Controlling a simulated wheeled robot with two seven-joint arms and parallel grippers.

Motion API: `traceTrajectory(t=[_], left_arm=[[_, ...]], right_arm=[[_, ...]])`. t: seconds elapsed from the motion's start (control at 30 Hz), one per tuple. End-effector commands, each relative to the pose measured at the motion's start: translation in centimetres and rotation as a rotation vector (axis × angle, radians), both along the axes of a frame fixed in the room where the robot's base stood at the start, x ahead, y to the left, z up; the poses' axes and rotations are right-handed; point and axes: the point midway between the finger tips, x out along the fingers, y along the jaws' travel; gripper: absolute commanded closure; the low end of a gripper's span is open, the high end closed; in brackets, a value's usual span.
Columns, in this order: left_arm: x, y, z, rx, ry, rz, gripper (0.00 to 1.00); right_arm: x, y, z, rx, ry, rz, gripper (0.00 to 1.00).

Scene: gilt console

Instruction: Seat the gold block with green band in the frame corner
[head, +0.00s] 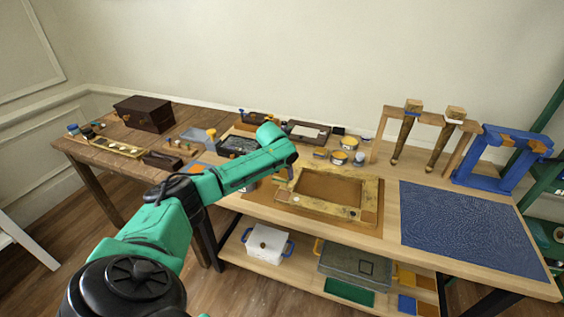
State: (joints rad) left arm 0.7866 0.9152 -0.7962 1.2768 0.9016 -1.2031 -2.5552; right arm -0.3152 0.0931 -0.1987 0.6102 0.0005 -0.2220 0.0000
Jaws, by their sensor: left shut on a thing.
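The gold frame (310,207) lies flat on the light wood table, its middle brown and empty. My left arm reaches in from the lower left, and its wrist bends down over the frame's far left corner. My left gripper (284,174) is small and largely hidden behind my own wrist. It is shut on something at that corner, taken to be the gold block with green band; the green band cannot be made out. Whether the block touches the frame or sits in its corner cannot be told. My right gripper is not in view.
Open tins (338,157) stand behind the frame. A blue patterned mat (465,227) lies to the right. Behind it are a wooden rack with gilt legs (438,117) and a blue stand (500,160). A dark chest (144,113) stands on the left table. Boxes fill the lower shelf.

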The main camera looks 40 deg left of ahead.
Motion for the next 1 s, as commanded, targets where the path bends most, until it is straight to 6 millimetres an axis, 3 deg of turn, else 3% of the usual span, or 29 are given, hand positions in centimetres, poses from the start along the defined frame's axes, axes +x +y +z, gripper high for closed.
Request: traceTrajectory(t=[0.33,0.77,1.0], left_arm=[[0.0,0.0,-2.5,0.000,0.000,0.000,0.86],[0.0,0.0,-6.7,0.001,-0.001,0.000,0.86],[0.1,0.0,-7.7,0.000,0.000,0.000,0.86]], right_arm=[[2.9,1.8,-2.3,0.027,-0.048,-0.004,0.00],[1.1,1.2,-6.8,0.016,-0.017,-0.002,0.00],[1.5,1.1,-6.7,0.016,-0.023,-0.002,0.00]])
